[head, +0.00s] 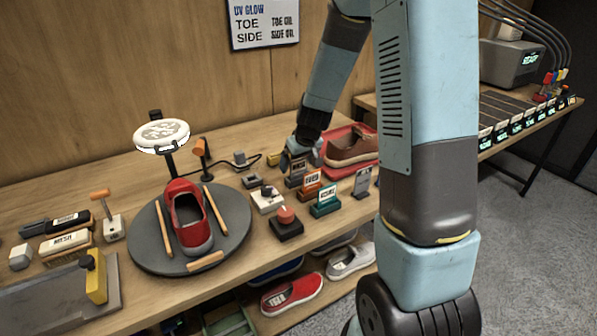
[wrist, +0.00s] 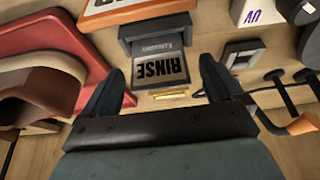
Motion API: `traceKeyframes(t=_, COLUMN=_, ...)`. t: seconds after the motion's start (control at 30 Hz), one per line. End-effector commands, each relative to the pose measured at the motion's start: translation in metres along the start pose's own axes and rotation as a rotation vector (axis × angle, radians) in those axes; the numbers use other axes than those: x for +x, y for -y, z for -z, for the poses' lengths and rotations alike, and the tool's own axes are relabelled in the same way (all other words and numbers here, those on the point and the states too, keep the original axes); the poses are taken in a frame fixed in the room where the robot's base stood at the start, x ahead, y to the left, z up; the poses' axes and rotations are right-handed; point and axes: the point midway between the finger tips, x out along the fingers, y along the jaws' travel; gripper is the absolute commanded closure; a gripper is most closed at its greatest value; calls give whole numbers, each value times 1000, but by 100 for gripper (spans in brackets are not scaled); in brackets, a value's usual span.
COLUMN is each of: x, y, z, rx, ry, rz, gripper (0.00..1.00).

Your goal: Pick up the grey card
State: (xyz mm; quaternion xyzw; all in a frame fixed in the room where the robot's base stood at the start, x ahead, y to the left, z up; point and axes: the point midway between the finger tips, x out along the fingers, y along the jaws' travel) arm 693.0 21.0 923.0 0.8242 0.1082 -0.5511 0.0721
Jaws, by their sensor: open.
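A grey card (wrist: 160,72) with dark RINSE lettering stands in a dark holder (wrist: 155,40). In the wrist view it lies between the two fingers of my gripper (wrist: 157,78), with its lettering upside down. My gripper is open, with one finger on each side of the card and no clear contact. In the head view my gripper (head: 300,153) is over the back of the row of card stands, and the grey card (head: 297,170) there is partly hidden by it.
An orange card stand (head: 311,183), a teal one (head: 325,199) and another grey stand (head: 362,182) are close by. A red tray (head: 335,142) with a brown shoe (head: 352,150) is beside my gripper. A red sneaker (head: 188,215) sits on a round turntable (head: 235,225) at left.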

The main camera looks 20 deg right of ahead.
Motion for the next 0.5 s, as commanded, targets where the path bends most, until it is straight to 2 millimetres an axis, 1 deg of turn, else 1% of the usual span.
traceKeyframes(t=0.03, x=0, y=0, z=0, rx=0, ry=0, rz=0, gripper=8)
traceKeyframes(t=0.07, x=0, y=0, z=0, rx=0, ry=0, rz=0, gripper=11)
traceKeyframes(t=0.5, x=0, y=0, z=0, rx=0, ry=0, rz=0, gripper=53)
